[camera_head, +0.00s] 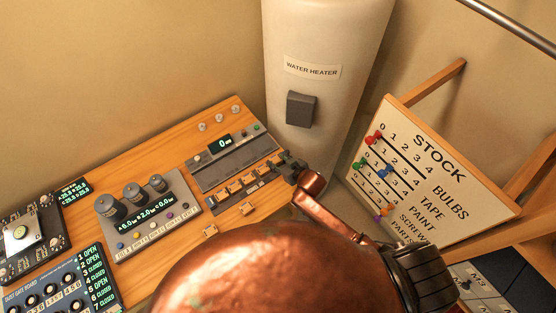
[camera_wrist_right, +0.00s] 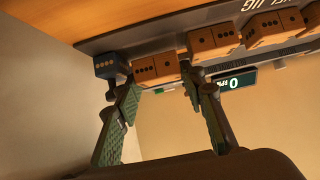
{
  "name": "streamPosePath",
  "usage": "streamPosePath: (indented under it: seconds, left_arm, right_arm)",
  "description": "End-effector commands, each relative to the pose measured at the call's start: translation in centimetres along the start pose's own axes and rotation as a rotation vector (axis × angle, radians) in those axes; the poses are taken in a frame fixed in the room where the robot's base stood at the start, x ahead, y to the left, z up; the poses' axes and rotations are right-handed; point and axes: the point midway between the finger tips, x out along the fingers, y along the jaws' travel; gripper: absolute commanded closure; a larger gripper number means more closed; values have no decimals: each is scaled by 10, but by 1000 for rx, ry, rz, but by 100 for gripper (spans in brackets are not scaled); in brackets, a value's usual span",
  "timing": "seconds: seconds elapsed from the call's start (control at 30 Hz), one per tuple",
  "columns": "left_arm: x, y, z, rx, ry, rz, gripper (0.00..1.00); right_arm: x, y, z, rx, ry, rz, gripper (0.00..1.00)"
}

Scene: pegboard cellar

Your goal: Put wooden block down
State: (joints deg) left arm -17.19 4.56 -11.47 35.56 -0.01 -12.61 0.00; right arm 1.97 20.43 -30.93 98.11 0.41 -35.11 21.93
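My right gripper (camera_head: 289,166) is over the right end of a grey rail on the wooden bench. In the right wrist view its two fingers (camera_wrist_right: 163,78) stand on either side of a wooden block (camera_wrist_right: 156,69) with dark dots and appear to touch it. The block is close to the rail; I cannot tell whether it rests there. Beside it is a dark dotted block (camera_wrist_right: 108,66). Other dotted wooden blocks (camera_wrist_right: 212,39) sit along the rail. In the head view, my copper right arm hides part of the bench. My left gripper is not seen.
A grey panel with a lit display (camera_head: 220,144) lies behind the rail. A control box with black knobs (camera_head: 150,215) stands to the left. A white water heater (camera_head: 325,35) rises behind my gripper. A STOCK board (camera_head: 440,150) leans at the right.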

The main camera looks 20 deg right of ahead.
Motion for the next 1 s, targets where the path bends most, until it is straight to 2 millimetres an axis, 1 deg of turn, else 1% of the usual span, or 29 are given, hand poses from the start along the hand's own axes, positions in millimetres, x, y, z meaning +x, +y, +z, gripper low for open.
streamPosePath:
  seconds: [0.1, 0.37, 0.47, 0.53, 0.6, 0.67, 0.9, 1.0]
  left_arm:
    - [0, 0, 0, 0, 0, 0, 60]
    - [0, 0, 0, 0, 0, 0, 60]
    - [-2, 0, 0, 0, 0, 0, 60]
    - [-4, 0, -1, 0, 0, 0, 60]
    - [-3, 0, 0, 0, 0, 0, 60]
    - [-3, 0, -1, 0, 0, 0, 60]
    - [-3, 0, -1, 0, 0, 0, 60]
    - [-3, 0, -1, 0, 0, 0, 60]
  right_arm:
    - [0, 0, 0, 0, 0, 0, 56]
    - [0, 0, -1, -1, 0, 1, 56]
    - [-4, 0, -6, -1, 1, 0, 56]
    - [-8, 1, -13, -3, 1, 1, 56]
    - [-20, 1, -9, -1, -1, 1, 56]
    - [-33, 0, -9, 0, -1, 0, 56]
    - [-86, 0, -9, 0, 0, 0, 56]
    - [-103, 0, -9, -1, -1, 0, 56]
